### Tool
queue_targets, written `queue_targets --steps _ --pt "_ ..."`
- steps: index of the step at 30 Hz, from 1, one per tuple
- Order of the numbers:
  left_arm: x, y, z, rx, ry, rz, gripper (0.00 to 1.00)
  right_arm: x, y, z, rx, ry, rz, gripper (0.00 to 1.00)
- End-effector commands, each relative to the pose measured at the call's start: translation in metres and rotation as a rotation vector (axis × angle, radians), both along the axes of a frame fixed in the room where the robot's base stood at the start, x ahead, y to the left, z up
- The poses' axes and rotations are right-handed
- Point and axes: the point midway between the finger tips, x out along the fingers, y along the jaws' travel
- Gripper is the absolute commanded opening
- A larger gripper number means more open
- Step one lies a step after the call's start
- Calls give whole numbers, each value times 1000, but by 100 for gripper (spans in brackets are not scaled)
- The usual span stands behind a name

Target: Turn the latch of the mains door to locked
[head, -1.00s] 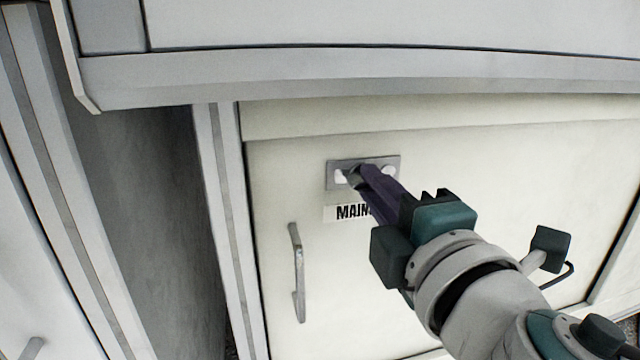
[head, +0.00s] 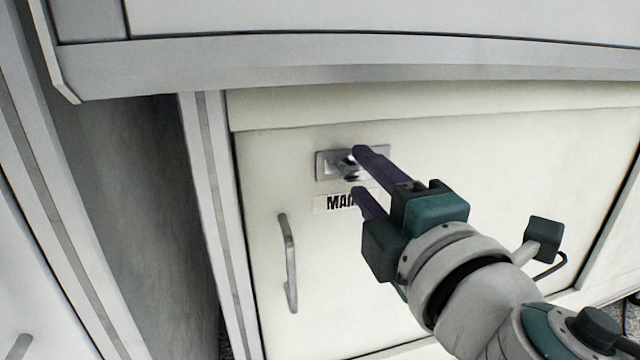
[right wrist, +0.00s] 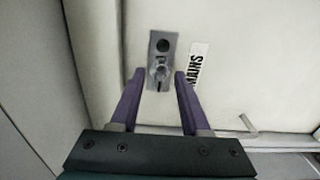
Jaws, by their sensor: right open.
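The mains door (head: 460,180) is a cream panel, shut, with a "MAINS" label (head: 338,203). Above the label is a grey metal latch plate (head: 323,166), partly hidden by my fingers in the head view. In the right wrist view the plate (right wrist: 155,52) has a dark round spot and a small metal latch piece (right wrist: 159,73). My right gripper (head: 357,170) is open, its purple fingers apart on either side of the latch piece. It also shows in the right wrist view (right wrist: 159,75). I cannot tell whether the fingers touch the latch, or which position it stands in. My left gripper is not in view.
A bar handle (head: 289,262) stands on the door below and left of the latch. A grey ledge (head: 330,75) overhangs the door top. A dark recess (head: 140,200) lies left of the cabinet frame.

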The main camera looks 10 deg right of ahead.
Motion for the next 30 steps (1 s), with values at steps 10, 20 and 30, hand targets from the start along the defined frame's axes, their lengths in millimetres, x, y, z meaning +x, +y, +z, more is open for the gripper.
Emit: queue_targets --steps 10,20,30 --pt "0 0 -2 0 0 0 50 -62 -2 -2 1 4 0 46" --pt "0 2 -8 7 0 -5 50 -92 -3 0 1 1 0 46" --pt "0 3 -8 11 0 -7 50 -93 -6 0 14 5 -12 46"
